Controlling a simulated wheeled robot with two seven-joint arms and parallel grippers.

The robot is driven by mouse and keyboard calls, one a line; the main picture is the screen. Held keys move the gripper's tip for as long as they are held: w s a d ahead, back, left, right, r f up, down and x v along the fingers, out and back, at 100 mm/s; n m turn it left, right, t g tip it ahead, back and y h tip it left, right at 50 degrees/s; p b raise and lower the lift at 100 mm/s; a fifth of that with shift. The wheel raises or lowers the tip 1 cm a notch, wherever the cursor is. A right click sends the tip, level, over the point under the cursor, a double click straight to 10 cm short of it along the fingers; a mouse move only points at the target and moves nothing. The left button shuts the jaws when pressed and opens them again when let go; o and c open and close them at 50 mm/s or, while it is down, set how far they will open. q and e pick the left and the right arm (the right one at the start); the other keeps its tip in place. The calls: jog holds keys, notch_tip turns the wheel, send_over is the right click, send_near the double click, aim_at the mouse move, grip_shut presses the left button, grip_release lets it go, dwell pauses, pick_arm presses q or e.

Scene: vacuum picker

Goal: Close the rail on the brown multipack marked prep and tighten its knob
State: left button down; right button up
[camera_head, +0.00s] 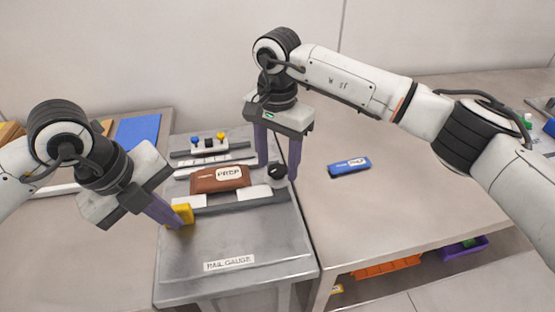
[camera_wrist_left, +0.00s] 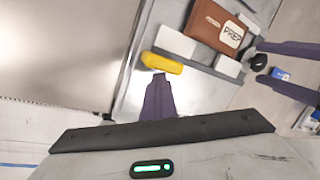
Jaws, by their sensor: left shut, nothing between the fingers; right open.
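The brown multipack (camera_head: 203,182) with a white PREP label lies on the grey rail gauge (camera_head: 240,246); it also shows in the left wrist view (camera_wrist_left: 207,20). A grey rail (camera_head: 225,203) runs along its near side, with a yellow handle (camera_head: 183,214) at its left end. My left gripper (camera_head: 178,224) is shut and empty, fingertips at the yellow handle (camera_wrist_left: 165,64); contact is hard to tell. My right gripper (camera_head: 278,172) is open, its fingers pointing down on either side of the black knob (camera_head: 277,171). Whether they touch the knob is not clear.
A strip with blue, black and yellow knobs (camera_head: 208,143) stands behind the pack. A blue labelled pack (camera_head: 349,166) lies on the table to the right. A blue panel (camera_head: 137,131) lies at the back left. The gauge's front plate is clear.

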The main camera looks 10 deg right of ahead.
pick_arm(q)
jog(key=shift+w, duration=0.1)
pick_arm(e)
jog(key=c, duration=1)
jog(key=shift+c, duration=0.2)
jog(key=shift+m, duration=0.4)
jog(key=m, duration=0.4)
jog(key=shift+m, duration=0.3)
jog(key=m, duration=1.1)
jog(key=shift+m, duration=0.4)
jog(key=m, duration=0.6)
jog(key=shift+m, duration=0.3)
